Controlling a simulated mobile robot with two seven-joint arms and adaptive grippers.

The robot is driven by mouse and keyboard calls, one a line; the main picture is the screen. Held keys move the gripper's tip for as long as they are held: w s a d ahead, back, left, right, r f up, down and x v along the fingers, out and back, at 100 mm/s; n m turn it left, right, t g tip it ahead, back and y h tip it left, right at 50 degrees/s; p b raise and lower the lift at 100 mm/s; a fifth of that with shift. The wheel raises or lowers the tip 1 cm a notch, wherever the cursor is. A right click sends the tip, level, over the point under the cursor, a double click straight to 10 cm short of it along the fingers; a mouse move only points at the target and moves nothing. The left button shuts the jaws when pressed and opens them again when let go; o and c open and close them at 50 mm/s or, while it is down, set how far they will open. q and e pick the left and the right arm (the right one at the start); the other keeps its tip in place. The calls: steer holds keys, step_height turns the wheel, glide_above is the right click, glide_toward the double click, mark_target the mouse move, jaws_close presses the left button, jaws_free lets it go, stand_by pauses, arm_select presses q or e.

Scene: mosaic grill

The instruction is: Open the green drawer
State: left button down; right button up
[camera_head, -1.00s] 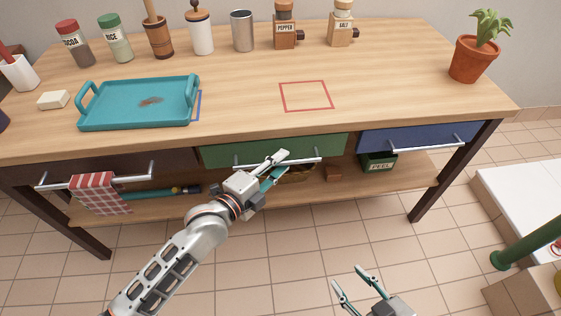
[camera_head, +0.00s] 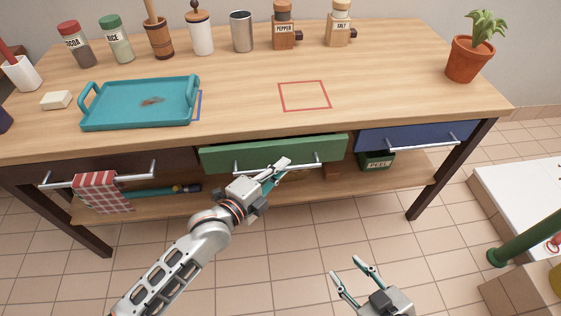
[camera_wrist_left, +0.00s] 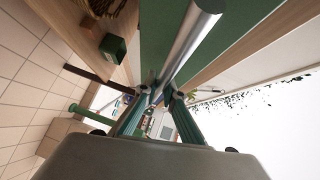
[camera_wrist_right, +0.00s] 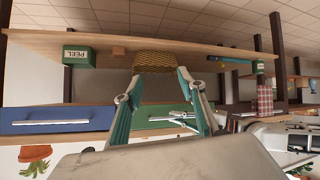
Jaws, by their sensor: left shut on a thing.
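The green drawer (camera_head: 240,155) is in the middle of the table front, with a silver bar handle (camera_head: 306,161). Its front stands slightly out from the table, with a strip of its top edge showing. My left gripper (camera_head: 278,168) is shut on the handle near its middle. In the left wrist view the handle (camera_wrist_left: 188,38) runs between the fingers (camera_wrist_left: 157,97), close to the green front (camera_wrist_left: 160,30). My right gripper (camera_head: 345,266) is open and empty, low in front of the table; its fingers (camera_wrist_right: 160,75) also show in the right wrist view.
A blue drawer (camera_head: 390,138) is to the right, and a dark drawer (camera_head: 150,163) with a checked towel (camera_head: 100,192) to the left. A lower shelf (camera_head: 390,183) holds a PEEL box (camera_head: 377,161). A teal tray (camera_head: 130,119) stands on the tabletop. The floor in front is clear.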

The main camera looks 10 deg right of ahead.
arm_select(q)
steer(key=s+p, duration=0.6)
steer(key=s, duration=1)
steer(key=shift+s, duration=0.35)
arm_select(e)
steer(key=shift+s+d+r+m+h, duration=0.3)
steer(key=shift+s+d+r+h, duration=0.1)
steer(key=shift+s+d+r, duration=0.25)
steer(key=shift+s+f, duration=0.1)
steer(key=shift+s, duration=0.05)
arm_select(q)
steer(key=c, duration=2.1)
jaws_free()
steer(key=shift+c, duration=0.2)
